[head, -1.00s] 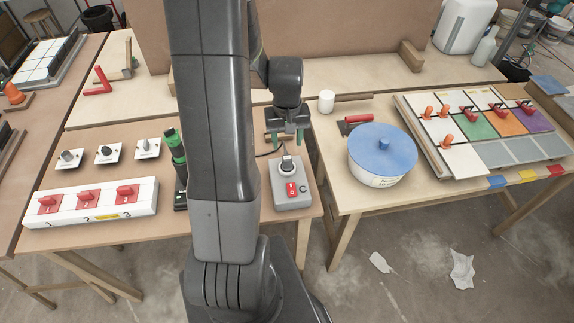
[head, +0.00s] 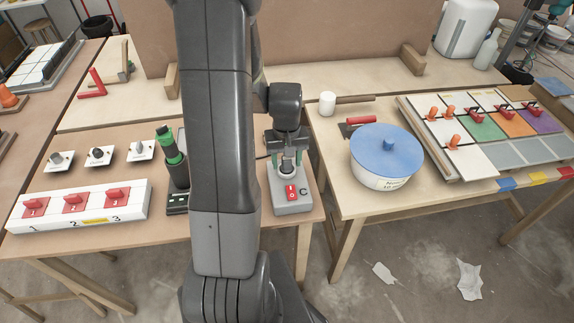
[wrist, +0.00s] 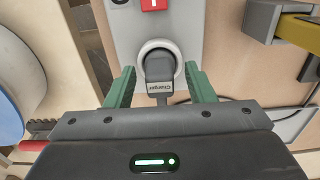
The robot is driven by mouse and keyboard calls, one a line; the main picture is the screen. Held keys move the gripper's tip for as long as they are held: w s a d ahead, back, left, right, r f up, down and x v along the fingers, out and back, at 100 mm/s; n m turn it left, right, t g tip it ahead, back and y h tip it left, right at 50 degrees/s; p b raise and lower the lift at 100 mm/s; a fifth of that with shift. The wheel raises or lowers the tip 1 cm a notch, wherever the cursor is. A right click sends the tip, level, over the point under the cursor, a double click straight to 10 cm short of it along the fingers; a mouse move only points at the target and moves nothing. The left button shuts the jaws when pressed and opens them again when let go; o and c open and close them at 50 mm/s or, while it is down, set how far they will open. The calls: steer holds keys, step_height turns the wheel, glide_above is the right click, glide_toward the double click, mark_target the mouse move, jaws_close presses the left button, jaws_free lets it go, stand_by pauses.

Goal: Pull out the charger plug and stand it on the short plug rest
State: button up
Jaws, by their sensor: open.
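The dark charger plug (wrist: 159,75), marked "Charger", sits in a round white socket on a grey box (head: 293,203) with a red switch. My gripper (head: 288,160) is over the box. In the wrist view its green fingers (wrist: 160,88) are open, one on each side of the plug, with small gaps visible. In the head view the fingers largely cover the plug. A grey block (wrist: 262,18) with a yellow bar stands beside the box in the wrist view; I cannot tell if it is the short plug rest. My arm hides that spot in the head view.
A thin cable (wrist: 292,118) lies on the table behind the box. A green and black upright tool (head: 172,158) and a white switch strip (head: 134,206) stand to the left. A blue-lidded pot (head: 386,160) is on the table to the right.

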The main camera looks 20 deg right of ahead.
jaws_close()
steer(key=shift+r+p, duration=0.8)
steer(key=shift+r, duration=0.4)
stand_by(0.7)
steer(key=shift+r+p, duration=1.25)
steer(key=shift+r, duration=0.6)
steer(key=shift+r, duration=0.1)
steer(key=shift+r+p, duration=1)
steer(key=shift+r, duration=0.45)
steer(key=shift+f, duration=0.1)
